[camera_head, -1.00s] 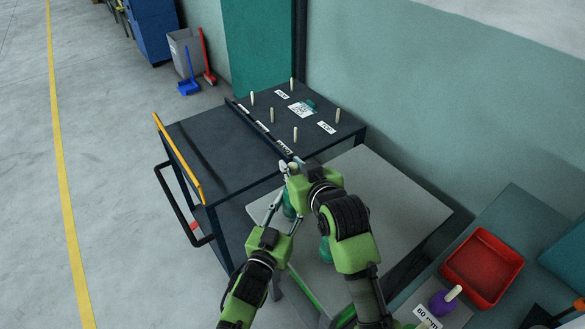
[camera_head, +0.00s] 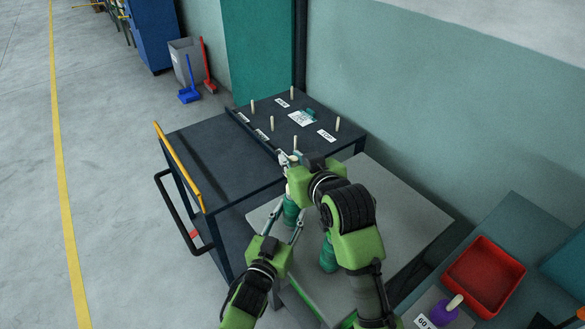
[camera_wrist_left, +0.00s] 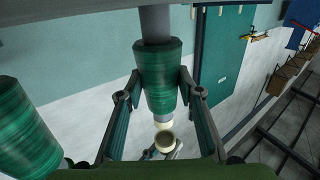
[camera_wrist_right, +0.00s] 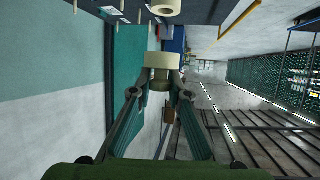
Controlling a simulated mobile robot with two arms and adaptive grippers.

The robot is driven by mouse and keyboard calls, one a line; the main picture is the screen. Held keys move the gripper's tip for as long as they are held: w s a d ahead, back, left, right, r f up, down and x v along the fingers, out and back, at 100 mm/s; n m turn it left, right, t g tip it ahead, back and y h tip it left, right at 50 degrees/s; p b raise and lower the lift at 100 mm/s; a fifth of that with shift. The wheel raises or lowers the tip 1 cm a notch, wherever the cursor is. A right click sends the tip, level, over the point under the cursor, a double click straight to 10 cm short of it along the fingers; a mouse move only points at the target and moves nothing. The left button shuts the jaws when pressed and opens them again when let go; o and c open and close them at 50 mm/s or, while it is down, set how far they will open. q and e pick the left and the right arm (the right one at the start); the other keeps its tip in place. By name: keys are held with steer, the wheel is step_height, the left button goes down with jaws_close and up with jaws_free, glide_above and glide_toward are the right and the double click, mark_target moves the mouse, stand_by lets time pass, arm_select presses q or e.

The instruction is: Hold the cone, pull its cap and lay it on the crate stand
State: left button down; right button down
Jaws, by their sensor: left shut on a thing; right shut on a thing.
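My left gripper (camera_head: 286,222) is shut around a green cone (camera_head: 291,209) above the grey table. In the left wrist view the cone (camera_wrist_left: 160,75) sits between the fingers, with its cream core end (camera_wrist_left: 163,125) showing. My right gripper (camera_head: 289,160) is just above it, shut on a cream cap (camera_wrist_right: 161,62). The cap also shows in the left wrist view (camera_wrist_left: 165,141), close to the core end. In the right wrist view a cream ring (camera_wrist_right: 166,7) lies apart from the held cap. A red crate (camera_head: 487,272) sits on a dark stand (camera_head: 515,212) at the right.
Another green cone (camera_head: 328,254) stands on the grey table (camera_head: 405,205), partly behind my right arm. A dark trolley (camera_head: 207,150) with cream pegs and white labels lies beyond. A purple cone (camera_head: 445,310) stands beside the red crate.

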arm_select(q)
steer(key=c, duration=1.4)
jaws_free()
steer(key=shift+o, duration=0.2)
